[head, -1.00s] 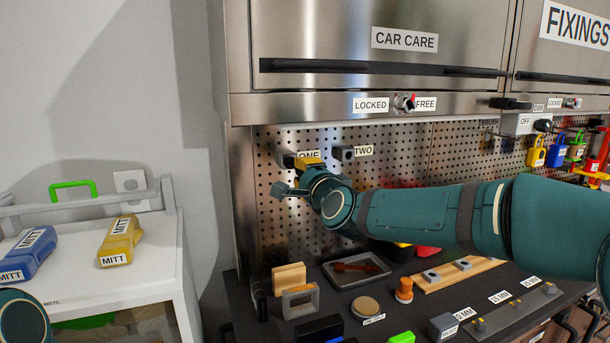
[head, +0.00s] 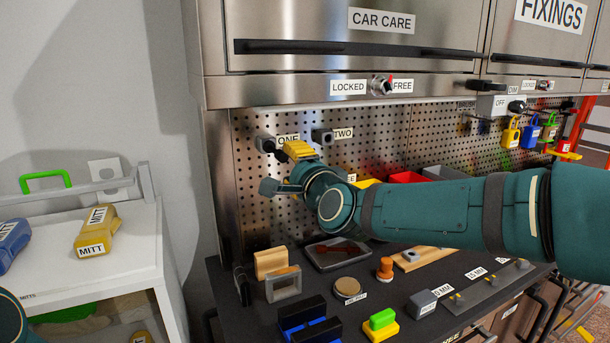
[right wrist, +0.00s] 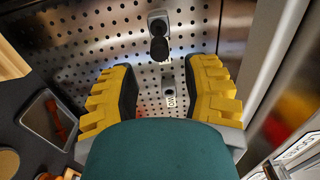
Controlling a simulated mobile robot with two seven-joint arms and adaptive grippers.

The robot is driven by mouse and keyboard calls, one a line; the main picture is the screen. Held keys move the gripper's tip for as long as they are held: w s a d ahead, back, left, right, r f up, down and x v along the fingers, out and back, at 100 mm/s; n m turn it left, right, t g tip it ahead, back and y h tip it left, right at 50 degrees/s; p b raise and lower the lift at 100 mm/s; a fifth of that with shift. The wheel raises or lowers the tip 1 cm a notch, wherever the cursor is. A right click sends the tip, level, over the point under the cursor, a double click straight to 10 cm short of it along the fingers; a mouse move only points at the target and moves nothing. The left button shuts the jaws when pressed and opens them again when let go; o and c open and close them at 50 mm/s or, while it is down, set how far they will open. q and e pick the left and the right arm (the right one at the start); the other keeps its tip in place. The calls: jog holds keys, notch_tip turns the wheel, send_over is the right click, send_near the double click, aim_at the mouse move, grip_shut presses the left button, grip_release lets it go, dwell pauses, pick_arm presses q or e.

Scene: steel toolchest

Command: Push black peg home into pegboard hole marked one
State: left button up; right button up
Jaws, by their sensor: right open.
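The black peg (right wrist: 158,48) sticks out of the grey hole block at the top of the right wrist view. In the head view the peg (head: 268,146) shows at the block left of the ONE label (head: 288,139); how deep it sits is unclear. My right gripper (head: 284,168) is open and empty, just below and in front of the ONE block. In the right wrist view its yellow fingers (right wrist: 160,95) are spread wide, with the peg beyond them, untouched. The pegboard (head: 410,140) stands behind. My left gripper is out of view.
The TWO block (head: 322,136) is to the right of ONE, and it shows between my fingers in the right wrist view (right wrist: 169,89). Below, the dark bench (head: 235,310) holds a tray (head: 338,254), blocks and other small parts. A white cart (head: 120,255) is at left.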

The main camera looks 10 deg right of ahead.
jog(key=s+d, duration=0.1)
jog(key=s, duration=0.5)
jog(key=shift+w, duration=0.1)
dwell(0.5)
